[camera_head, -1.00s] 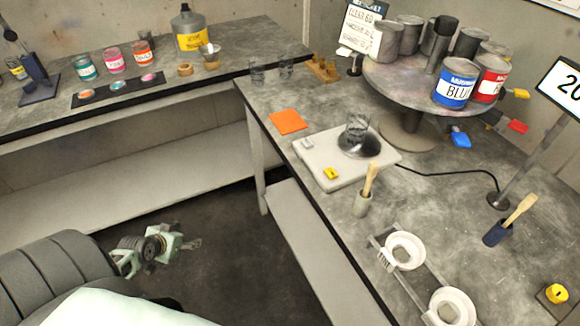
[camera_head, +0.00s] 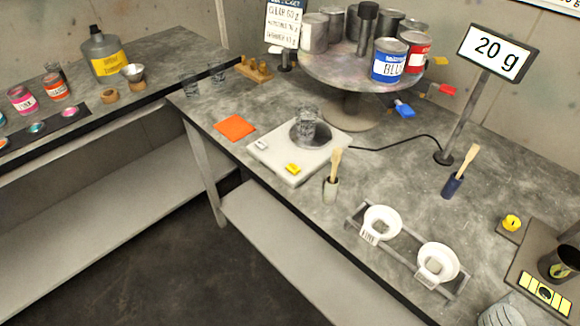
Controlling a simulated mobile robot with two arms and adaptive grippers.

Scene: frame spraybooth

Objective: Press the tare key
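The white scale (camera_head: 275,163) sits on the right-hand bench near its front edge. On its front are a yellow key (camera_head: 293,168) and a pale grey key (camera_head: 262,144). Their markings are too small to read, so I cannot tell which is the tare key. A clear glass cup (camera_head: 307,122) stands on the scale's dark round pan. The display (camera_head: 496,50) on a post reads 20 g. Neither of my grippers is in view.
An orange square (camera_head: 235,127) lies left of the scale. Behind is a round turntable (camera_head: 333,72) with several cans. White bowls (camera_head: 381,224) sit in a rack to the right.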

